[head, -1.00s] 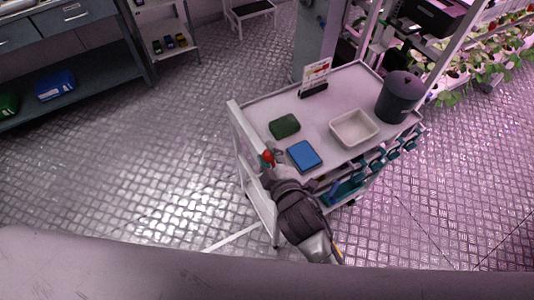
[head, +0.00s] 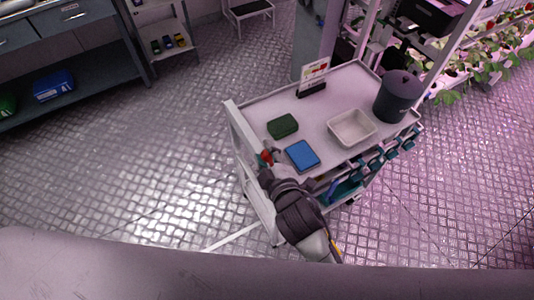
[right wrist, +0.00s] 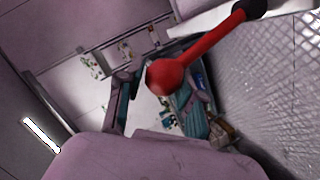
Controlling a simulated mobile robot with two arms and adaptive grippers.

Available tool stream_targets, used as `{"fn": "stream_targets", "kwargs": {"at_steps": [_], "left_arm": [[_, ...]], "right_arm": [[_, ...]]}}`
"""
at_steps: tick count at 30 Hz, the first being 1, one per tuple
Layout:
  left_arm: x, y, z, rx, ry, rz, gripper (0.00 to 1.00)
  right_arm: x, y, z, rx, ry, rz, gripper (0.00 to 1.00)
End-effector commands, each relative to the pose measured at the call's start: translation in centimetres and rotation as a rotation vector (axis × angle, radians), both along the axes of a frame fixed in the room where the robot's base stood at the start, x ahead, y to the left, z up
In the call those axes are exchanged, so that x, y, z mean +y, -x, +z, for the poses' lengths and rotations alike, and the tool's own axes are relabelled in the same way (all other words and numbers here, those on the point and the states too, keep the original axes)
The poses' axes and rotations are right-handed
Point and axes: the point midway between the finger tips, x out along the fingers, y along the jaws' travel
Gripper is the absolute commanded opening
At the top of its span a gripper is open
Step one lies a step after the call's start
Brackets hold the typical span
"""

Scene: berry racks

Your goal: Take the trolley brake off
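The trolley (head: 345,92) is a white cart with a raised end frame on its left. A red brake lever (head: 267,157) shows at that end, near the top's left edge. In the right wrist view the lever (right wrist: 205,58) is a red rod with a round ball end and a black far end. My right gripper (head: 266,176) is right beside the lever in the head view. My left gripper is not in view.
On the trolley top are a green block (head: 283,126), a blue box (head: 302,155), a white tray (head: 372,128), a dark bin (head: 398,96) and a sign (head: 313,77). Teal holders (head: 376,163) hang on its near side. Open floor (head: 150,175) lies to the left.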

Motion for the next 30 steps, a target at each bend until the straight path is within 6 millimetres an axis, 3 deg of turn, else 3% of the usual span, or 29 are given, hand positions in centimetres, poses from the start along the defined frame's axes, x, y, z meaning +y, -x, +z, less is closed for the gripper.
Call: {"fn": "stream_targets", "kwargs": {"at_steps": [1,4,16,30], "left_arm": [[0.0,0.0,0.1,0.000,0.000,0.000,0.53],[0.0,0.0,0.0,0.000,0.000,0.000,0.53],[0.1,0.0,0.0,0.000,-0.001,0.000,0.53],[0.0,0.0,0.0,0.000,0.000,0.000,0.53]], "right_arm": [[0.1,-0.1,0.4,-0.006,-0.004,0.001,0.47],[0.0,-0.1,0.2,-0.003,-0.002,-0.001,0.60],[-0.4,0.8,0.1,0.005,0.003,-0.002,0.60],[-3.8,8.8,2.9,0.005,0.002,0.000,0.60]]}}
